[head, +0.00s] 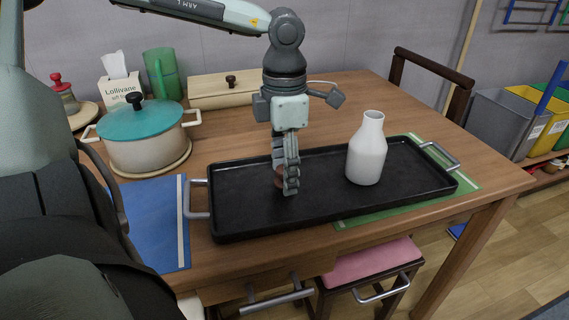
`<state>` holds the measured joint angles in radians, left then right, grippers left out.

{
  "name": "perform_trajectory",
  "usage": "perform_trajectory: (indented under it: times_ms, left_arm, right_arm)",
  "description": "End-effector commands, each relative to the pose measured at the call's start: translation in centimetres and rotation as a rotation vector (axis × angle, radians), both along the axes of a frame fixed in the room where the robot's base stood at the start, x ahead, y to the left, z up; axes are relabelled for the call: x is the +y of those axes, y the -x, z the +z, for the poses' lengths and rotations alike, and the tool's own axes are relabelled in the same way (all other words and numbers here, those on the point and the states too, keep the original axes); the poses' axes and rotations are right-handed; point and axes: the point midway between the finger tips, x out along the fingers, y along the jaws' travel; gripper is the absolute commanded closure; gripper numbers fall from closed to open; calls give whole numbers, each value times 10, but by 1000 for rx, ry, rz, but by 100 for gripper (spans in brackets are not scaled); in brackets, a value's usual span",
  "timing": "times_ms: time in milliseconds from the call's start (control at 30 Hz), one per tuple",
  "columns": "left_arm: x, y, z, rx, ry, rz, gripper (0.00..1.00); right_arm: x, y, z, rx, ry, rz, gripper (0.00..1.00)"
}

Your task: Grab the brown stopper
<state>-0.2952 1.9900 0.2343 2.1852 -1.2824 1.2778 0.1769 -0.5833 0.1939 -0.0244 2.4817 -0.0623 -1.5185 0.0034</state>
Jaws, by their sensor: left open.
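The brown stopper (279,177) is on the black tray (240,215), left of the white bottle. My left gripper (286,185) points down over it, its fingers open and around or right in front of it. The fingers hide much of the stopper, and I cannot tell whether they touch it. A white bottle (367,150) stands upright on the right part of the tray, with its mouth uncovered. My right gripper is not in view.
A teal-lidded pot (150,135) stands on the left, with a tissue box (120,85), a green pitcher (163,74) and a wooden box (228,90) behind. The tray has metal handles at both ends. A chair (430,75) stands behind the table.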

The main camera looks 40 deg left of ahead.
Motion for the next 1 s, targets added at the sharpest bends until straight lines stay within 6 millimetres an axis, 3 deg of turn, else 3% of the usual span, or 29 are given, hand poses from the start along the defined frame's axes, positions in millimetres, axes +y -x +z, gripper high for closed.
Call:
perform_trajectory:
  times_ms: [233, 567, 867, 1000]
  left_arm:
    - [0, 0, -3, -1, 0, 0, 46]
    - [0, 0, -2, -1, 0, 0, 86]
    - [0, 0, -2, -2, 1, 1, 88]
    - [0, -1, 4, -3, 1, 1, 100]
  right_arm:
    - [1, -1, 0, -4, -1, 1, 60]
    - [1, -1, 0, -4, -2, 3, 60]
    - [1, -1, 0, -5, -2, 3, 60]
    - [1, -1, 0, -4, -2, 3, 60]
